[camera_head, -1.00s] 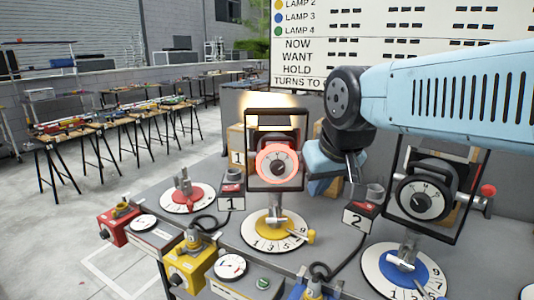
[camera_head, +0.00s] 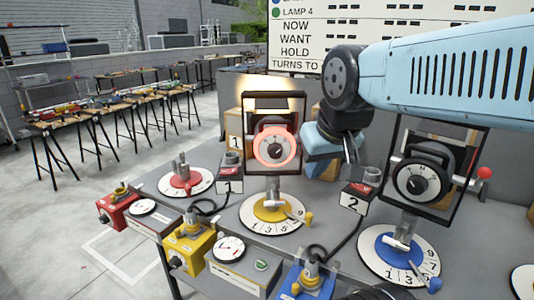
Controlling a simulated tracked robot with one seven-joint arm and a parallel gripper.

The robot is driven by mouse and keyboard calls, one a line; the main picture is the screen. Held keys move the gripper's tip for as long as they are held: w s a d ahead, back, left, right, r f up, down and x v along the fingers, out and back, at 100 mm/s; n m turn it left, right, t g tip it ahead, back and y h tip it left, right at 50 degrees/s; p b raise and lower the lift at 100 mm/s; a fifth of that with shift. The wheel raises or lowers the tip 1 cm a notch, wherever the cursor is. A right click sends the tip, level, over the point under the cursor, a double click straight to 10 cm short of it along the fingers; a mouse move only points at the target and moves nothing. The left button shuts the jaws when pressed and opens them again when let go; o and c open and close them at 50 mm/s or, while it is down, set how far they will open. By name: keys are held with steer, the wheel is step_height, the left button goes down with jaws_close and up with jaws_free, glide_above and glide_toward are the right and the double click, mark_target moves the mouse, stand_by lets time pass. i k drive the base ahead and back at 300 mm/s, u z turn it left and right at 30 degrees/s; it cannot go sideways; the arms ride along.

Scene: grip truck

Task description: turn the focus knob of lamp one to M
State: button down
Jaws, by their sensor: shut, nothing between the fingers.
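A lit lamp in a dark frame (camera_head: 275,96) stands behind the box tagged 1 (camera_head: 230,187). Its round focus knob (camera_head: 274,147) faces me, with a red glowing ring, a pale dial and a dark centre. The dial's letters are too small to read. Below it is a yellow disc with a numbered white rim (camera_head: 272,225). My gripper (camera_head: 348,155) is just right of this lamp's frame, apart from the knob in the picture. It is shut and empty; its fingertips are hard to make out against my wrist.
A second lamp with a dark knob (camera_head: 421,182) stands at right over a blue disc (camera_head: 400,247). A red disc (camera_head: 186,181) is at left. Red and yellow control boxes (camera_head: 190,246) line the bench's front edge. A text board (camera_head: 310,45) and trestle tables (camera_head: 80,125) are behind.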

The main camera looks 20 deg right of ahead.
mark_target(275, 150)
steer(key=u, duration=0.05)
steer(key=k, duration=1.65)
steer(key=u, duration=1.15)
steer(key=i, duration=0.9)
steer(key=z, duration=0.9)
